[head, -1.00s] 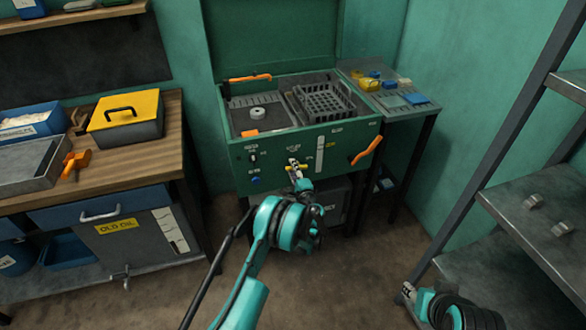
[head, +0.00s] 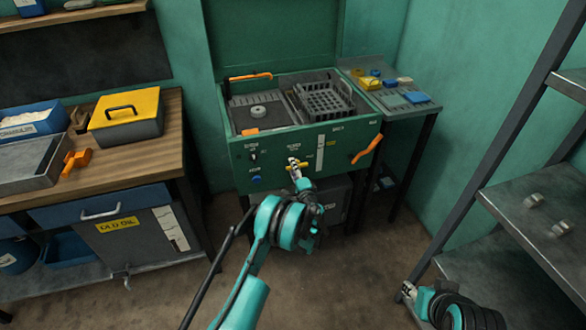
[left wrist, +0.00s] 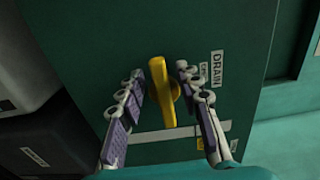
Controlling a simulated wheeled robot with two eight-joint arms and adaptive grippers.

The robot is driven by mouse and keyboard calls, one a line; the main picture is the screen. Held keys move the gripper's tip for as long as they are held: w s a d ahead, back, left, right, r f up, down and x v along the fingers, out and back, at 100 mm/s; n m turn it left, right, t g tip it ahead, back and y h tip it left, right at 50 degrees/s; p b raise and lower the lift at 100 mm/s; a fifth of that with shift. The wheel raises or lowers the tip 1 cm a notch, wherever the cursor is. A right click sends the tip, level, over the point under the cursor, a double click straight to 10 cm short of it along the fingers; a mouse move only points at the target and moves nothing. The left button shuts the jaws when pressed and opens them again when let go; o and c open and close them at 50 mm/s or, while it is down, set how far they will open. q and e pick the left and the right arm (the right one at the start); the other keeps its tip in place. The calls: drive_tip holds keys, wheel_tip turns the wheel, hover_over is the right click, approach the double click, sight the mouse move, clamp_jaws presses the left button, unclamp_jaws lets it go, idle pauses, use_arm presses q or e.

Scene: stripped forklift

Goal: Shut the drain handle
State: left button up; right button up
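The drain handle (left wrist: 163,92) is a yellow lever on the front of the green parts washer (head: 345,136). In the left wrist view it runs along the gap between my left gripper's fingers (left wrist: 161,95), beside a label reading DRAIN (left wrist: 216,68). The fingers are open on either side of it, and I see gaps between them and the handle. In the head view the handle (head: 297,166) is partly hidden by my left gripper (head: 295,164). My right gripper (head: 407,290) is at the lower right, away from the washer; its fingers are too small to read.
An orange handle (head: 367,150) sticks out at the washer's right front. A workbench (head: 180,125) with a yellow-lidded box (head: 125,111) stands left. A metal shelf rack (head: 512,205) stands right. The floor between is clear.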

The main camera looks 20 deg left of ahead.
use_arm(q)
drive_tip(key=shift+s+d, duration=0.1)
drive_tip(key=v, duration=1.1)
drive_tip(key=shift+s+d, duration=0.25)
drive_tip(key=shift+s, duration=0.05)
